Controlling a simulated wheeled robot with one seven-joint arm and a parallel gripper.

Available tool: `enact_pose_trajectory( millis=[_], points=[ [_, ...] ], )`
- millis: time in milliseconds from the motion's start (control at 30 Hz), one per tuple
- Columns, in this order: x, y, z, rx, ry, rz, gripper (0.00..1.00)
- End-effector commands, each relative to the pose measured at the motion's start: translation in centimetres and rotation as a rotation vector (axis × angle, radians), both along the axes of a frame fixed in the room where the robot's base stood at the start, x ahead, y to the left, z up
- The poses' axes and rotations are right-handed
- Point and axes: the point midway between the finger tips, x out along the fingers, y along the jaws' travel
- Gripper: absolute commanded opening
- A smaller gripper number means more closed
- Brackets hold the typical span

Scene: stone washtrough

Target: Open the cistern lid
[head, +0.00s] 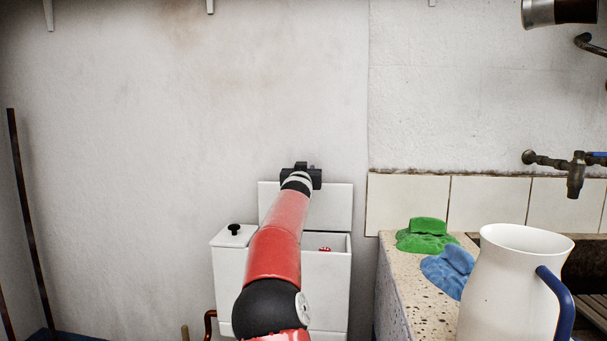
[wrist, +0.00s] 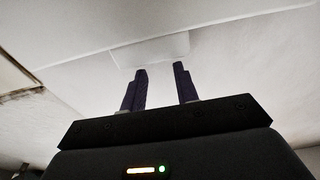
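The white cistern (head: 328,290) stands against the wall in the head view. Its lid (head: 333,207) is a flat white panel standing upright at the back, so the right compartment shows open, with a small red thing (head: 325,249) inside. My gripper (head: 301,168) is at the lid's top edge. The arm hides the middle of the lid and cistern. In the wrist view my gripper's two dark fingers (wrist: 160,70) are apart with nothing between them. A pale tab (wrist: 151,50) on a white surface shows just beyond the fingertips; contact cannot be told.
A black knob (head: 234,229) sits on the cistern's closed left part. To the right, a speckled stone counter (head: 398,290) holds a green cloth (head: 425,236), a blue cloth (head: 449,271) and a white jug (head: 510,290). A tap (head: 575,172) juts from the wall. The wall left of the cistern is bare.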

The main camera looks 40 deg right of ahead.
Motion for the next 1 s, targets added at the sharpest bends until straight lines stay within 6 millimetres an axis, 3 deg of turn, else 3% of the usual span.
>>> enact_pose_trajectory(
  millis=[67, 467, 767, 1000],
  points=[
    [0.0, 0.0, -0.1, 0.002, 0.001, 0.000, 0.41],
    [0.0, -0.1, -0.3, 0.003, 0.004, -0.001, 0.93],
    [0.0, -0.1, -0.4, 0.005, 0.004, -0.001, 0.95],
    [-1.7, 1.9, -1.0, 0.006, 0.002, 0.000, 0.95]
  ],
)
